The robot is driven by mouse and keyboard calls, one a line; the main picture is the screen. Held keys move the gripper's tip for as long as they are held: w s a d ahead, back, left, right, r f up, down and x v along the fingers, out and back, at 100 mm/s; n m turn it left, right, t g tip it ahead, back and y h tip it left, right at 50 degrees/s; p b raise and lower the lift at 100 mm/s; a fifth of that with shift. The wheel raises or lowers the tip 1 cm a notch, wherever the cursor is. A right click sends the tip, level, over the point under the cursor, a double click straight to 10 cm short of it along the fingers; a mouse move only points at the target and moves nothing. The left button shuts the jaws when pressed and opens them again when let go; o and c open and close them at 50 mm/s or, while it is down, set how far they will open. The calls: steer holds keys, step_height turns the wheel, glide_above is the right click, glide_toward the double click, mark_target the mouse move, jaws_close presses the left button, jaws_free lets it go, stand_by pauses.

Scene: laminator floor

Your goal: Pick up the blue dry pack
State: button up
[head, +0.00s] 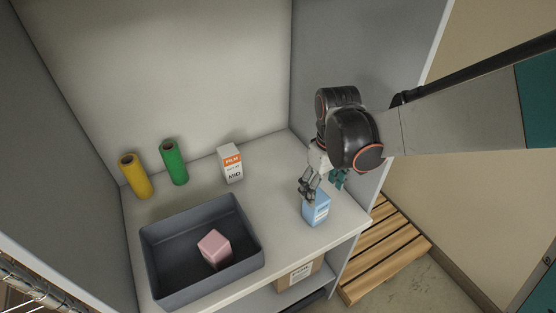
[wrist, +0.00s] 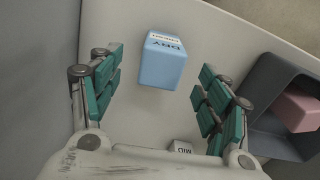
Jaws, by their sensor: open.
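The blue dry pack (head: 316,209) is a light blue box with a white label, standing on the shelf near its right front edge. In the wrist view the blue dry pack (wrist: 162,62) lies ahead, between the lines of the two fingers and slightly beyond their tips. My gripper (head: 318,187) is just above and behind the pack in the head view. In the wrist view my gripper (wrist: 160,88) has its teal-padded fingers spread wide with nothing between them. Whether a finger touches the pack is not clear from the head view.
A dark grey tray (head: 151,260) holding a pink block (head: 214,248) stands at the front left. A white and orange film box (head: 230,164), a green roll (head: 174,163) and a yellow roll (head: 135,176) stand behind. A cardboard box (head: 299,275) is below. The cabinet's right wall is close to my arm.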

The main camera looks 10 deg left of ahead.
mark_target(320, 197)
step_height(320, 197, down, 6)
steer(key=shift+w+a+f+b, duration=0.1)
steer(key=shift+w+f+b, duration=0.1)
steer(key=shift+b, duration=0.75)
steer(key=f, duration=0.1)
steer(key=f+b, duration=0.1)
steer(key=f, duration=0.1)
steer(key=f+b, duration=0.1)
steer(key=f, duration=0.1)
steer(key=shift+a, duration=0.3)
steer(key=shift+r, duration=0.1)
steer(key=shift+c, duration=0.6)
steer(key=c, duration=1.2)
